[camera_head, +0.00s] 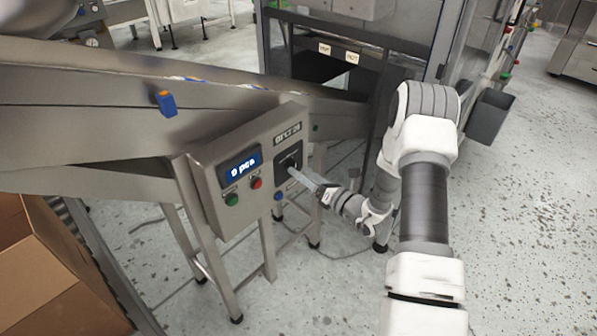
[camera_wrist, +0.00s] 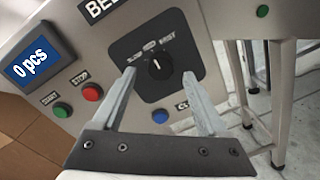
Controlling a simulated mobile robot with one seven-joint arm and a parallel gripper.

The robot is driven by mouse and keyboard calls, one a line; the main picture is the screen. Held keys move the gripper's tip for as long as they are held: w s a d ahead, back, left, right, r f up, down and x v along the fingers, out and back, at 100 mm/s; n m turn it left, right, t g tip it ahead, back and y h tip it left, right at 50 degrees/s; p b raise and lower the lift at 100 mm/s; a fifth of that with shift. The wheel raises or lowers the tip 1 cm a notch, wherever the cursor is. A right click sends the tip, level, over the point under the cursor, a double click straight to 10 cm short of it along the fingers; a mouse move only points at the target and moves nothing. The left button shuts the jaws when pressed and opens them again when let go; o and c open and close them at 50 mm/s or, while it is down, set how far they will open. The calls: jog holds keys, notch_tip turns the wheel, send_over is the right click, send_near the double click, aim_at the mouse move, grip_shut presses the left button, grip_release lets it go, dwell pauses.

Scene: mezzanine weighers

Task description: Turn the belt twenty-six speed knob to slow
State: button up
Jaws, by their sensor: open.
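The speed knob (camera_wrist: 159,68) is a round black dial with a white pointer line on a dark plate in the wrist view. The grey control box (camera_head: 215,152) carries a "BELT 26" label in the head view. My gripper (camera_wrist: 159,88) is open and empty, its two fingers on either side of the knob in the picture. I cannot tell whether the fingers touch the plate.
A display (camera_wrist: 38,56) reads "0 pcs". A green start button (camera_wrist: 62,110), a red stop button (camera_wrist: 92,92) and a blue button (camera_wrist: 160,116) sit near the knob. The conveyor (camera_head: 90,120) runs behind the box. A cardboard box (camera_head: 60,270) stands at the lower left.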

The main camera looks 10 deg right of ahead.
jog(key=shift+x, duration=1.25)
grip_shut()
